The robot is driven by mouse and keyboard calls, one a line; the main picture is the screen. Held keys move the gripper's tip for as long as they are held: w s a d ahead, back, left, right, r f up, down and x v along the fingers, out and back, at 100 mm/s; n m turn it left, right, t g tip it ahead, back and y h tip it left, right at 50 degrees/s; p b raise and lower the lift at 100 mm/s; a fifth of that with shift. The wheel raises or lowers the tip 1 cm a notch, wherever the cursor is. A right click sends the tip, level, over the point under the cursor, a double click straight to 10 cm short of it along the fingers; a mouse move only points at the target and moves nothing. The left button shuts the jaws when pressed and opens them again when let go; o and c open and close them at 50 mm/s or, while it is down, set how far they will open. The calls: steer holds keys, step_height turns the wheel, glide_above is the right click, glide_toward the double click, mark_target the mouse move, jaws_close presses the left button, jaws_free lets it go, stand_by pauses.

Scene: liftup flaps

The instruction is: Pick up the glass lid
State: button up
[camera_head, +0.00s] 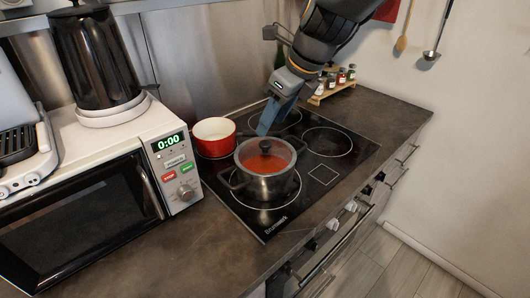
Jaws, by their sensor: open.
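The glass lid (254,158) lies on a steel pot with red contents showing through it. The lid has a dark knob at its centre. The pot (266,186) stands on the front left ring of the black cooktop (335,172). My gripper (268,128) reaches down from the upper right and is open. In the picture its fingertips are just above the lid's knob, apart from it as far as I can tell. One finger largely hides the other, and the depth between fingertips and knob is hard to judge.
A red pot (214,137) stands behind and left of the steel pot. A white microwave (174,165) with a black kettle (94,58) on top is at left. A spice rack (333,88) stands behind my arm. The counter (392,112) at right is clear.

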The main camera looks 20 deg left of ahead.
mark_target(265, 143)
steer(key=x, duration=0.4)
steer(key=d+p+x, duration=0.1)
steer(key=x, duration=0.2)
steer(key=shift+f, duration=0.15)
jaws_close()
